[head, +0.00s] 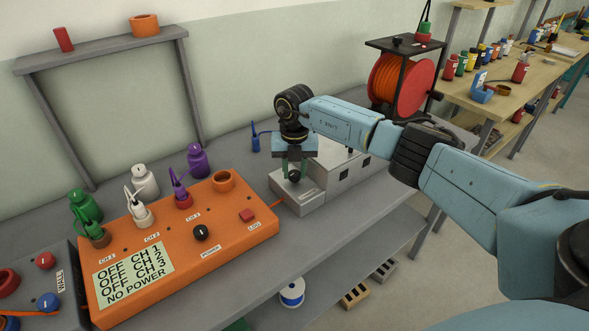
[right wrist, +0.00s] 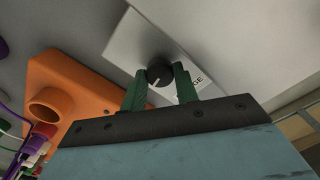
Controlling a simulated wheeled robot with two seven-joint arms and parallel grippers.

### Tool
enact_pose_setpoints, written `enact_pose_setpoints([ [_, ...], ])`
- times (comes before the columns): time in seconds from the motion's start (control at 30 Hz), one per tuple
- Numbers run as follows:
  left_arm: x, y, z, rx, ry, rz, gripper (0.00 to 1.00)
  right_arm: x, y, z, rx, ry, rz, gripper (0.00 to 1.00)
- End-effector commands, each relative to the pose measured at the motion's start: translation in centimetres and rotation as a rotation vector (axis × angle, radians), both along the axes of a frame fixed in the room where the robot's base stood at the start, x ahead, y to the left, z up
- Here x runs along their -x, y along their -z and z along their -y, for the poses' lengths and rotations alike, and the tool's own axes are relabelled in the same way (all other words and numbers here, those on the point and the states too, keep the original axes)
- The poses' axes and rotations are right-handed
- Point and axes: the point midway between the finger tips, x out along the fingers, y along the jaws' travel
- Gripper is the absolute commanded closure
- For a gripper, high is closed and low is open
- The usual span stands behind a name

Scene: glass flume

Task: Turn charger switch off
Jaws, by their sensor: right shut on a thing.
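The charger switch is a black round knob (head: 294,176) on the sloped front of a light grey charger box (head: 306,203). In the right wrist view the knob (right wrist: 159,74) shows a white pointer line, with part of a label beside it. My right gripper (head: 295,172) reaches down over the box from above. Its green fingers (right wrist: 158,86) are on either side of the knob and shut on it. The rest of the label is hidden by a finger. My left gripper is not in view.
An orange panel (head: 250,243) with a display, a black power knob (head: 200,232) and several coloured plugs stands to the left. A red cable reel (head: 402,85) stands behind on the right. A small blue item (head: 255,140) is behind the gripper.

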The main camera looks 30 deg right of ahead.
Motion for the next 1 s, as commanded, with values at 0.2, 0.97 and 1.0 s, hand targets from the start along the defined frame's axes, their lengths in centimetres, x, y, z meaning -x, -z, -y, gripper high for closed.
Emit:
enact_pose_setpoints([
  [0.2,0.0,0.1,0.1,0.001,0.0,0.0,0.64,0.0,-0.1,0.1,0.001,-0.19,0.002,0.93],
  [0.97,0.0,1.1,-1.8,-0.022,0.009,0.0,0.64,-0.1,-0.1,0.1,0.001,-0.912,0.003,0.93],
  [1.0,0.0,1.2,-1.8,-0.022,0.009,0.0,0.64,-0.1,-0.1,0.1,0.001,-0.949,0.002,0.93],
])
